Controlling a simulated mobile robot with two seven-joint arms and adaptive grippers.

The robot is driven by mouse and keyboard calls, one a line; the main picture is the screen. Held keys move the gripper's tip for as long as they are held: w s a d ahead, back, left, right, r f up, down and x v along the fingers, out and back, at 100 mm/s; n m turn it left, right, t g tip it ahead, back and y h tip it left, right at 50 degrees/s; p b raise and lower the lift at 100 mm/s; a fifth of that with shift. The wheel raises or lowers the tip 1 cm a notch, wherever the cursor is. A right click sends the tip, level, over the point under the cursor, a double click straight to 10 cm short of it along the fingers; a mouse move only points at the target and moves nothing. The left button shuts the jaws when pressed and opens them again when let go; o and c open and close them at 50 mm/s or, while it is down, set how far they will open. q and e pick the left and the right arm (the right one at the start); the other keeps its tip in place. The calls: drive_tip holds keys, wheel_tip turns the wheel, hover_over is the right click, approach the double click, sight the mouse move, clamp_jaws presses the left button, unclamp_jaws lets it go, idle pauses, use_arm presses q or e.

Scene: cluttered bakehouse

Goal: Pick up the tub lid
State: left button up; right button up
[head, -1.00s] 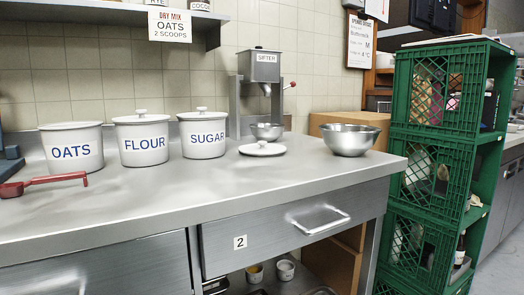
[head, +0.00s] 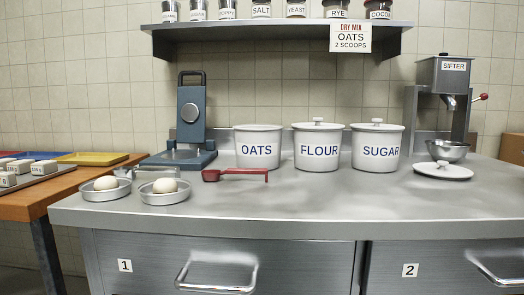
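A white round lid with a small knob, the tub lid (head: 452,174), lies on the steel counter at the right, in front of the sifter. The white oats tub (head: 257,149) stands without a lid. The flour tub (head: 318,152) and the sugar tub (head: 375,152) beside it wear matching lids. Neither of my grippers shows in the head view.
On the steel counter (head: 290,205), a red scoop (head: 225,175) lies before the oats tub, and two dough balls sit in round tins (head: 105,194) (head: 165,196) at the left. A blue press (head: 190,125) stands behind. The sifter (head: 443,95) holds the right, a bowl (head: 447,151) under it.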

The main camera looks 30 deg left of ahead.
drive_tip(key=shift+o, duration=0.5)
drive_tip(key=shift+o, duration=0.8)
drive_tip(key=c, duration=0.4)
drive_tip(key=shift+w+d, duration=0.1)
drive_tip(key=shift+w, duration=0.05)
